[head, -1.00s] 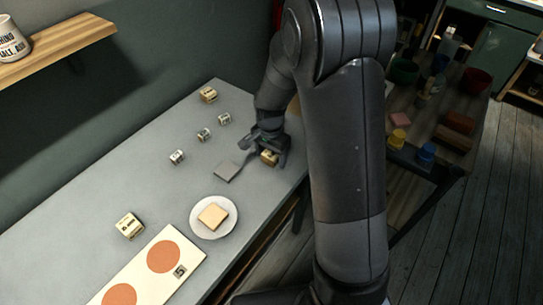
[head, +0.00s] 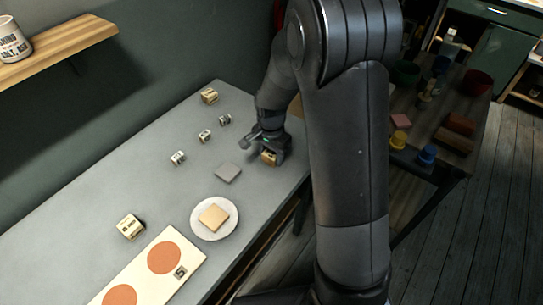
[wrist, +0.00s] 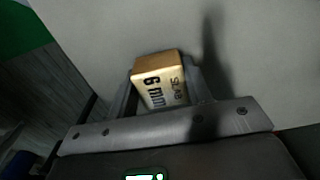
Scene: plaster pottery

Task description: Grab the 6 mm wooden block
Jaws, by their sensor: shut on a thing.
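The wooden block marked "6 mm" (wrist: 156,86) is between my gripper's fingers in the wrist view, its printed face toward the camera. In the head view the same block (head: 268,158) shows under my gripper (head: 270,150), near the right edge of the grey table (head: 110,190). My gripper (wrist: 160,98) is shut on the block. I cannot tell whether the block is lifted or still touches the table.
A grey square slab (head: 228,172) lies left of my gripper. A white plate (head: 196,228) holds a tan square piece (head: 214,215). Other blocks stand at the back (head: 209,96) and front left (head: 130,226), with several small dice-like cubes between. A board with orange discs (head: 196,262) lies in front.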

